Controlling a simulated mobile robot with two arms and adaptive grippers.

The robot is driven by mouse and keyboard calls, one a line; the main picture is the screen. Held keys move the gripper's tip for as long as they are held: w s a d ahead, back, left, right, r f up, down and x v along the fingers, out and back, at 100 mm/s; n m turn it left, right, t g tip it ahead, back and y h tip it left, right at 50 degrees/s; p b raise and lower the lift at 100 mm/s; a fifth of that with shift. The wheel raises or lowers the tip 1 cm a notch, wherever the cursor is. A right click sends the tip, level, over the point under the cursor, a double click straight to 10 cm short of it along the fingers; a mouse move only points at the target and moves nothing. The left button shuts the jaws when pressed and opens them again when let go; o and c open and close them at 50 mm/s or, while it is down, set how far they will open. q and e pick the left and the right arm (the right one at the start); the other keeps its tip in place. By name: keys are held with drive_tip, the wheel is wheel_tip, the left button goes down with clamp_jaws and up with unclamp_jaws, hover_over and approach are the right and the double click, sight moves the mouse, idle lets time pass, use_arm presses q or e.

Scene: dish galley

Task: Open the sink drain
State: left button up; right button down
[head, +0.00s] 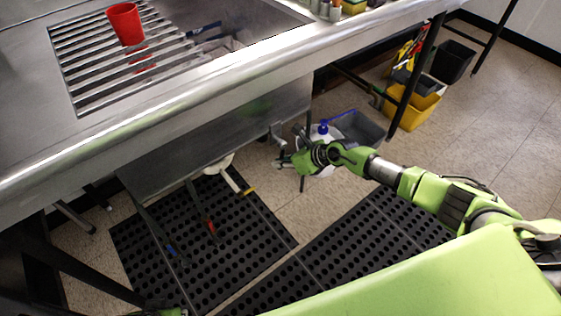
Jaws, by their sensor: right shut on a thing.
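The steel sink counter (150,113) runs across the upper left, its basin partly covered by a slatted rack. Under it a grey metal fitting (277,132) hangs near the right end of the basin's underside. My right gripper (284,162) is below the counter's front edge, beside this fitting. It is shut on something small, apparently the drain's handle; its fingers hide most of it. A white fitting with a yellow-tipped rod (235,180) shows farther left under the basin. Only a green bit at the bottom edge may be my left arm; its fingers cannot be made out.
A red cup (125,24) stands on the slatted rack (95,60). A grey bin (358,128) and a white bottle with a blue cap (322,128) are behind my right gripper. A yellow mop bucket (413,108) stands farther right. Black perforated mats (262,240) cover the floor.

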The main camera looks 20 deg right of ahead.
drive_tip(key=shift+d+f, duration=0.1)
drive_tip(key=shift+d, duration=0.05)
drive_tip(key=c, duration=2.1)
unclamp_jaws()
drive_tip(key=v, duration=1.2)
drive_tip(key=shift+s, duration=0.1)
